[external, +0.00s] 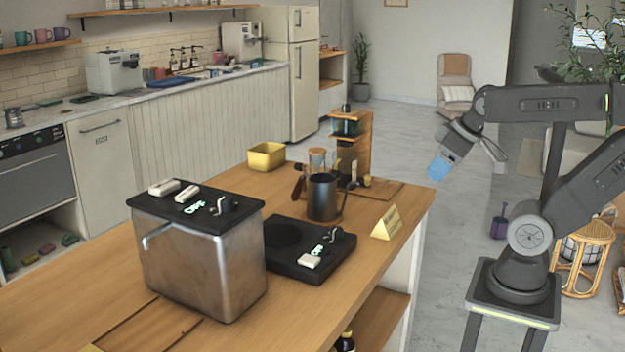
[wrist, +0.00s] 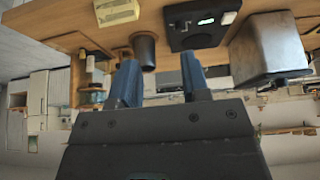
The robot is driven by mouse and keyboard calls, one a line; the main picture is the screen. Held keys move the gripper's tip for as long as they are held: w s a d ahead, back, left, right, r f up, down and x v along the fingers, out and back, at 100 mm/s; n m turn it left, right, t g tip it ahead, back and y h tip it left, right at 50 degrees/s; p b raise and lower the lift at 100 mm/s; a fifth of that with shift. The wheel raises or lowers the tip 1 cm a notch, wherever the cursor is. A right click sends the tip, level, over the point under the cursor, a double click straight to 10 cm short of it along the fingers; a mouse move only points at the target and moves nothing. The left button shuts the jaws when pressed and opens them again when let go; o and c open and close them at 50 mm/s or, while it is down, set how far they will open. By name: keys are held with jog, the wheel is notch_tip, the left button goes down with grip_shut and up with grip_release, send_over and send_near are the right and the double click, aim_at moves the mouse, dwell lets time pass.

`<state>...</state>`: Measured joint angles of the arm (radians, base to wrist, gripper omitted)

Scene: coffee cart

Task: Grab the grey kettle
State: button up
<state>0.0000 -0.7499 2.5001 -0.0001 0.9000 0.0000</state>
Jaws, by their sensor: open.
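The grey kettle (external: 323,197), a dark cylindrical vessel, stands upright on the wooden counter (external: 405,212), behind the black hot plate (external: 322,267). It also shows in the wrist view (wrist: 145,50), where the scene is upside down, just beyond my fingertips. My gripper (external: 438,168) is in the air to the right of the counter, well apart from the kettle. Its two blue fingers (wrist: 160,80) are spread in the wrist view with nothing between them.
A steel box (external: 205,270) with a black top stands left of the hot plate. A yellow sign (external: 386,223) stands near the counter's right edge. A wooden stand (external: 362,145) and a yellow bin (external: 266,157) are behind the kettle. Air between gripper and counter is clear.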

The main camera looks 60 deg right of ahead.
jog(key=o, duration=0.9)
jog(key=w+d+r+n+g+y, duration=0.1)
jog(key=w+d+r+n, duration=0.2)
jog(key=w, duration=0.9)
jog(key=w+d+n+g+y, duration=0.1)
jog(key=w+d+n, duration=0.3)
jog(key=w, duration=0.8)
jog(key=n+y, duration=0.1)
jog(key=n, duration=0.1)
send_near(318, 186)
jog(key=w+d+f, duration=0.2)
jog(key=w+f, duration=0.2)
jog(key=f, duration=0.1)
jog(key=shift+s+x, duration=0.2)
jog(key=shift+x, duration=0.75)
jog(key=shift+s+x, duration=0.2)
jog(key=shift+x, duration=0.75)
jog(key=shift+s+x, duration=0.2)
jog(key=shift+x, duration=0.7)
